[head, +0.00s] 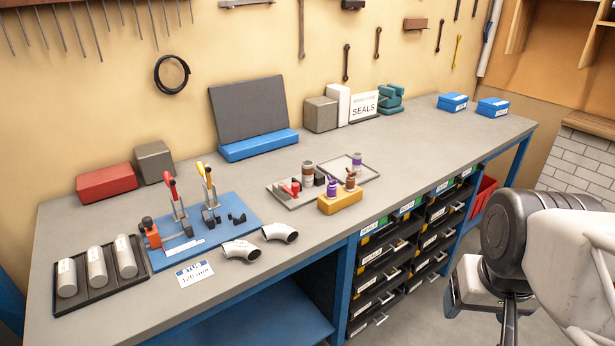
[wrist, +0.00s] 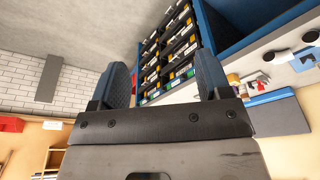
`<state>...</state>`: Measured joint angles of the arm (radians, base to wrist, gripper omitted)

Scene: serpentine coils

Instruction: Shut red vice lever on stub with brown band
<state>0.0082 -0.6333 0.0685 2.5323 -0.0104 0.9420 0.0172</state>
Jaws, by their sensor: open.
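A pale stub with a brown band (head: 308,174) stands upright on a dark tray (head: 284,201) in the middle of the bench. A small vice with a red lever (head: 292,188) sits just left of it on the same tray. I cannot tell whether the lever is up or down, or whether the jaws touch the stub. My gripper (wrist: 163,82) is open and empty in the wrist view, away from the bench top. In the head view my arm is at the lower right, well to the right of the vice.
A yellow block (head: 340,202) holding purple and brown bottles stands in front of the tray. A purple-banded stub (head: 357,160) stands on another tray behind. A blue board (head: 205,250) carries red- and yellow-handled clamps. Pipe elbows (head: 280,232) lie near the front edge.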

